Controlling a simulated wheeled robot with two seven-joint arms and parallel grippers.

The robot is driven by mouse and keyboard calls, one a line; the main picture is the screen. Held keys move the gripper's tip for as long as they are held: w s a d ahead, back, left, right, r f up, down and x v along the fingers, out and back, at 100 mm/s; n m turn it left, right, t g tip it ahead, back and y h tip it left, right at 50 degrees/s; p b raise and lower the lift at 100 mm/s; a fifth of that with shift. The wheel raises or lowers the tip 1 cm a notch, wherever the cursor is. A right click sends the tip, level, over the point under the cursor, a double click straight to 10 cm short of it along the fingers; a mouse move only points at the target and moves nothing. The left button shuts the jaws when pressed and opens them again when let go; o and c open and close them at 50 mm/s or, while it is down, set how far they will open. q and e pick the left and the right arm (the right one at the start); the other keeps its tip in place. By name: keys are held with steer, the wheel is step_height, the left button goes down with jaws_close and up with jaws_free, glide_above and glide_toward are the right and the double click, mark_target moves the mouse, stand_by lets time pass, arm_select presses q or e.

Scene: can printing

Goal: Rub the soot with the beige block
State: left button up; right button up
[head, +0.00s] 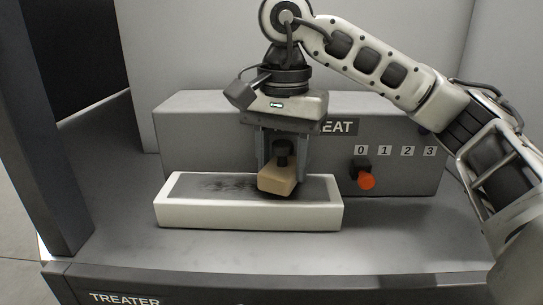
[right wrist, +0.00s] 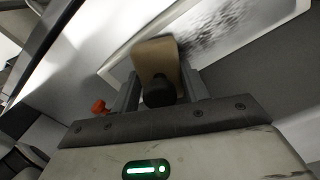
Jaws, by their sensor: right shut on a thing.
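The beige block (head: 279,178) has a dark knob on top. My right gripper (head: 283,158) is shut on it by the knob, and the block also shows in the right wrist view (right wrist: 157,62). The block is over the right part of a grey panel set in a white box-shaped frame (head: 250,217); I cannot tell whether it touches the panel. Black soot (head: 222,185) smears the panel to the left of the block, and speckled soot (right wrist: 215,35) shows beside the block in the right wrist view. The gripper and block hide part of the panel. My left gripper is not in view.
Behind the frame stands a grey unit (head: 205,125) with a partly hidden sign ending in "EAT". An orange-tipped knob (head: 366,180) sits below the marks 0 to 3, right of the block. A dark post (head: 45,120) rises at left. The grey tabletop (head: 400,235) is clear in front.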

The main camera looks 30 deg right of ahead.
steer(key=shift+d, duration=0.1)
steer(key=shift+w+a+p, duration=0.4)
steer(key=shift+w+a, duration=0.2)
steer(key=shift+a, duration=0.25)
steer(key=shift+w+a+p, duration=0.4)
steer(key=shift+w+a, duration=0.15)
steer(key=shift+a, duration=0.3)
steer(key=shift+w+a+f+p, duration=0.1)
steer(key=shift+w+a+p, duration=0.05)
steer(key=shift+w+a, duration=0.35)
steer(key=shift+w+a+p, duration=0.15)
steer(key=shift+w+a, duration=0.1)
steer(key=shift+a, duration=0.35)
steer(key=shift+w+a+f+p, duration=0.1)
steer(key=shift+w+a+p, duration=0.2)
steer(key=shift+a, duration=0.35)
steer(key=shift+w+a+p, duration=0.1)
steer(key=shift+w+a, duration=0.3)
steer(key=shift+a, duration=0.25)
steer(key=shift+w+a, duration=0.1)
steer(key=shift+w+a+p, duration=0.3)
steer(key=shift+a+p, duration=0.05)
steer(key=shift+a, duration=0.2)
steer(key=shift+w+a+p, duration=0.35)
steer(key=shift+w+a, duration=0.35)
steer(key=shift+a, duration=0.2)
